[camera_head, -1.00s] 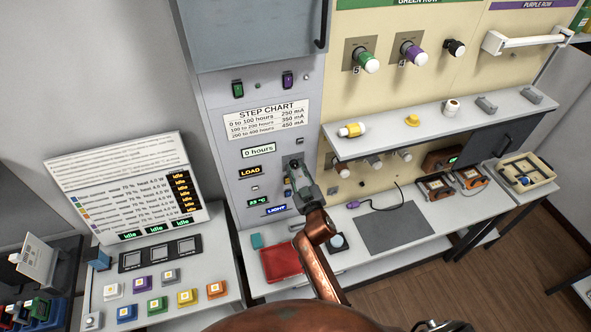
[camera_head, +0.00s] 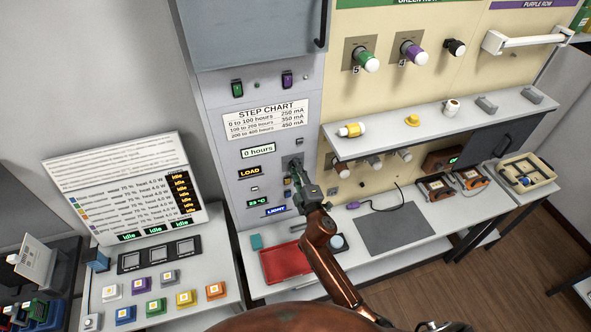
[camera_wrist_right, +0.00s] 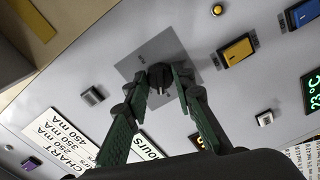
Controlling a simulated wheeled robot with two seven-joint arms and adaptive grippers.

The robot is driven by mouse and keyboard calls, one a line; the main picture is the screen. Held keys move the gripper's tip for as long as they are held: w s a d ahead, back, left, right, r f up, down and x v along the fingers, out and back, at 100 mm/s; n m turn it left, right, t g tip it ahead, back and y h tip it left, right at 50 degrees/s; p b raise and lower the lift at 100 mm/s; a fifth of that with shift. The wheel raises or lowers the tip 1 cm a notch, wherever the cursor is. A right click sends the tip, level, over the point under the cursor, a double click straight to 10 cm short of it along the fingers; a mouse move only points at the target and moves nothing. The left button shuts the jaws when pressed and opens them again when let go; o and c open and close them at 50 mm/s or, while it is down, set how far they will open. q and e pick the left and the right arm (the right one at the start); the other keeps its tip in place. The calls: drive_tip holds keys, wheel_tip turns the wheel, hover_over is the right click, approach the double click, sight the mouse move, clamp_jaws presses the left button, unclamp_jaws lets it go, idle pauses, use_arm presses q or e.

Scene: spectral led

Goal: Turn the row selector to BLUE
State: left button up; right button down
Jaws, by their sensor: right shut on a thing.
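The row selector appears to be the dark knob (camera_wrist_right: 160,74) on a square grey plate on the light panel. In the right wrist view it sits between the two green fingertips of my right gripper (camera_wrist_right: 158,88), which is shut on it. In the head view my right gripper (camera_head: 297,172) reaches up to the panel, right of the LOAD display (camera_head: 249,173), and largely covers the knob. The row the knob points at cannot be read. My left gripper is not in view.
A yellow rocker switch (camera_wrist_right: 236,51) and a blue one (camera_wrist_right: 302,14) are close to the knob. The step chart (camera_head: 266,119) is above it. A shelf (camera_head: 440,125) with small parts juts out at right. A red tray (camera_head: 287,264) lies on the bench below.

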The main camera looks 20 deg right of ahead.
drive_tip(key=shift+n, duration=1.3)
drive_tip(key=c, duration=1.6)
unclamp_jaws()
drive_tip(key=s, duration=1.2)
drive_tip(key=shift+d, duration=0.15)
